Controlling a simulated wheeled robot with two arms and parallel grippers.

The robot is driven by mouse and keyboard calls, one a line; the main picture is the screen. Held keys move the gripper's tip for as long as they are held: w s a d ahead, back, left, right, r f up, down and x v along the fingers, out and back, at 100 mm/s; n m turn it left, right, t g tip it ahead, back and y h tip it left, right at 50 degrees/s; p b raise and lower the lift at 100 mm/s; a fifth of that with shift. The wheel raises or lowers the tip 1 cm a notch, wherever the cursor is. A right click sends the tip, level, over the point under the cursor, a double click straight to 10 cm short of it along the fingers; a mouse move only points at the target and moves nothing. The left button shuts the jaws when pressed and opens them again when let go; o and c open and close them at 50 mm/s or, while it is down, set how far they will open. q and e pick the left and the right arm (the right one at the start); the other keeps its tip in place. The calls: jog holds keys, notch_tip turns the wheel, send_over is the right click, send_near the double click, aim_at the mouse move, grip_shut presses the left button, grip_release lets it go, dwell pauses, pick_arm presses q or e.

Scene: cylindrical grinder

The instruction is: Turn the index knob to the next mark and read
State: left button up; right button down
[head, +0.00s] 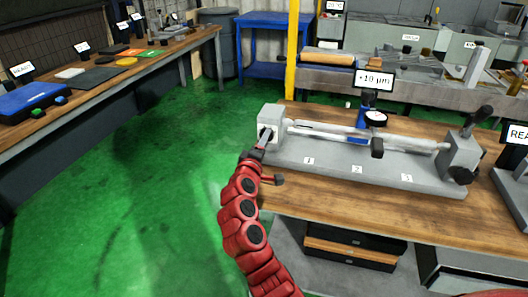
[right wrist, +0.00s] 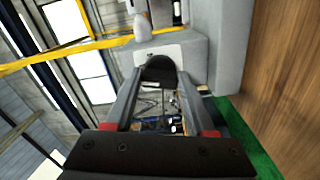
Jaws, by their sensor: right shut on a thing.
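A grey bench fixture (head: 340,172) stands on the wooden bench, its base marked 1, 2 and 3. A light bar (head: 325,131) spans from the left headstock (head: 272,118) to the right tailstock (head: 461,158). A dial gauge (head: 376,118) sits behind the bar, below a display (head: 373,80) that reads 10 µm; its sign is hard to read. My right gripper (head: 265,138) is at the headstock's left side. In the right wrist view its fingers (right wrist: 162,76) straddle the dark index knob (right wrist: 160,68) and are shut on it. The knob's marks cannot be made out. My left gripper is out of view.
A dark handle (head: 377,148) sticks out in front of the bar. A black knob (head: 461,176) and lever (head: 483,114) are on the tailstock. Drawers (head: 350,244) lie below the bench top. Green floor (head: 150,170) is open to the left.

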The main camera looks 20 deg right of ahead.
jog(key=shift+f+m+b, duration=0.1)
jog(key=shift+m+b, duration=0.6)
jog(key=shift+b, duration=0.1)
jog(key=shift+c, duration=1.2)
grip_release()
jog(key=shift+s+a, duration=0.1)
jog(key=v, duration=1.7)
jog(key=shift+a, duration=0.1)
